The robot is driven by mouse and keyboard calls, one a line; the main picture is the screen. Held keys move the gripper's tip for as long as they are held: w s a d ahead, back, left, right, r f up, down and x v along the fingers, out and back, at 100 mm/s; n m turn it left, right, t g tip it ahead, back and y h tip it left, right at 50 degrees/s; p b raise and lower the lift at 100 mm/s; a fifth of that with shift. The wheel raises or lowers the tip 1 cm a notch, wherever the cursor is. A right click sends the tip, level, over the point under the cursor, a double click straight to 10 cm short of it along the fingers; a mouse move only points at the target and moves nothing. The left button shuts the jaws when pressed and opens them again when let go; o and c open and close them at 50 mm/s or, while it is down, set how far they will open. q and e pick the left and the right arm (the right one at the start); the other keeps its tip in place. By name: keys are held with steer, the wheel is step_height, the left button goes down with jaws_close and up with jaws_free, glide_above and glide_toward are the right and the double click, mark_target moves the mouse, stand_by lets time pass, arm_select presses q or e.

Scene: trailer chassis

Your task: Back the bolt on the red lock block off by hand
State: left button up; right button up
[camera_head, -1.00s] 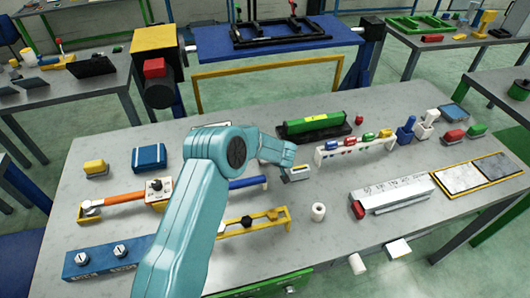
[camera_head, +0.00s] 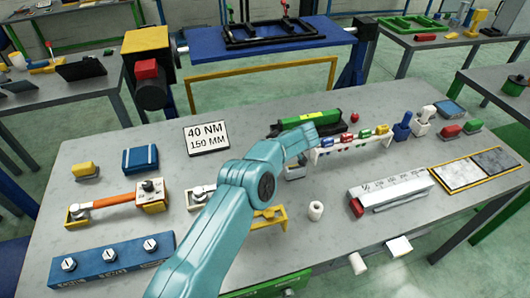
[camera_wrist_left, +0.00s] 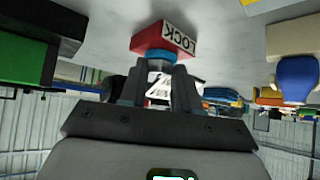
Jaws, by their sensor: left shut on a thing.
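The red lock block (camera_wrist_left: 165,38), with a white LOCK label, shows close up and inverted in the left wrist view. A blue ring and a grey round part, the bolt (camera_wrist_left: 162,63), stick out from it toward me. My left gripper (camera_wrist_left: 162,76) has its dark fingers on both sides of this bolt, shut on it. In the head view a small red piece (camera_head: 354,117), apparently the lock block, sits past the end of my teal left arm. There my left fingers and the bolt are too small or hidden to make out. My right gripper is not in view.
A green tool (camera_head: 313,121) lies close beside my left wrist. A white rack (camera_head: 352,148) with coloured pieces stands just in front. A sign (camera_head: 206,138) reads 40 NM, 150 MM. An orange-handled wrench (camera_head: 118,201) and a blue block (camera_head: 110,264) lie left.

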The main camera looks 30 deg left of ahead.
arm_select(q)
steer(key=shift+f, duration=0.15)
steer(key=o, duration=1.1)
steer(key=shift+c, duration=0.2)
steer(key=b+v, duration=0.2)
steer(key=v, duration=1.4)
steer(key=shift+w+d, duration=0.1)
